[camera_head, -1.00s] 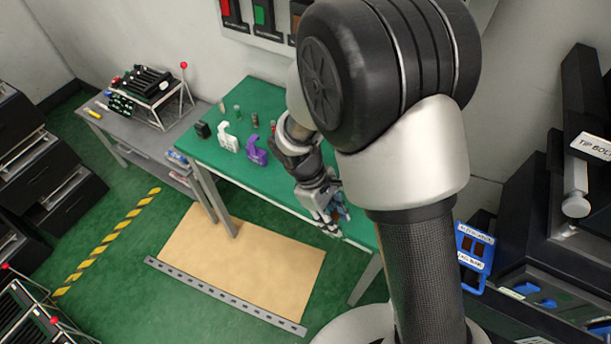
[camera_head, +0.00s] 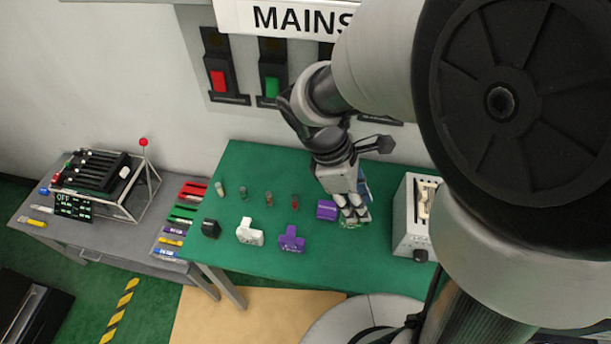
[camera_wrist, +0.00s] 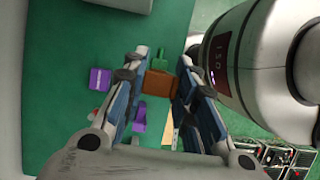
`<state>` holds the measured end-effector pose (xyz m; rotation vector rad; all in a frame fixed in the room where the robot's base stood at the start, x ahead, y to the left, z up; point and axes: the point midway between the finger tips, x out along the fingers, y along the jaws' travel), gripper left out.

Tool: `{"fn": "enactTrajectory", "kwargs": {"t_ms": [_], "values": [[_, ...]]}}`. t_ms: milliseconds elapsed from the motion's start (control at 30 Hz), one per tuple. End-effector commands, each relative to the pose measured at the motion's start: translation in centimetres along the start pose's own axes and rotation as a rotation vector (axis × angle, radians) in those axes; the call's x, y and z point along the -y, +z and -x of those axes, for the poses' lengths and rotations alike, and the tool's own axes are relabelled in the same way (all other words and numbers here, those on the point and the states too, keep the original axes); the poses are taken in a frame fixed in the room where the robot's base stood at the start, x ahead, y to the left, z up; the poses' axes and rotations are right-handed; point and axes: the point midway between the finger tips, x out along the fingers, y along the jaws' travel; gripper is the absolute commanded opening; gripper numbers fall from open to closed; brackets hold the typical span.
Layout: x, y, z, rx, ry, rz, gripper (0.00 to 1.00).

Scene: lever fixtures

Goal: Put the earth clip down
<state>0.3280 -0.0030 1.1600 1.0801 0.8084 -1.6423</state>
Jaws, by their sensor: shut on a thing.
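My gripper (camera_head: 352,212) is over the green-topped table, to the right of a purple block (camera_head: 327,210), with its fingers pointing down. In the wrist view, my gripper (camera_wrist: 161,78) has its blue-padded fingers on either side of a brown block with a green part beyond it, which I take as the earth clip (camera_wrist: 160,84). In the head view the fingers mostly cover it, and only a bit of green with pale marks shows at their tips. I cannot tell whether it touches the table.
A white clip (camera_head: 250,234), a purple clip (camera_head: 291,240) and a black block (camera_head: 210,229) stand along the table's front. Several small cylinders stand behind them. A pale box with a black knob (camera_head: 412,225) stands close on the right. The green table (camera_head: 245,165) is clear at back left.

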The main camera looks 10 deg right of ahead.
Motion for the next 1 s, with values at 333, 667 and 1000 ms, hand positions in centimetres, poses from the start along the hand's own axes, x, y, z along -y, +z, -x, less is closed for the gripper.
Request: {"fn": "enactTrajectory", "kwargs": {"t_ms": [333, 667, 1000], "values": [[0.1, -2.4, -6.5, 0.004, -0.006, 0.004, 0.02], [-0.1, -5.4, -13.6, 0.001, -0.003, 0.003, 0.02], [-0.1, -6.5, -16.3, 0.001, -0.002, 0.002, 0.02]]}}
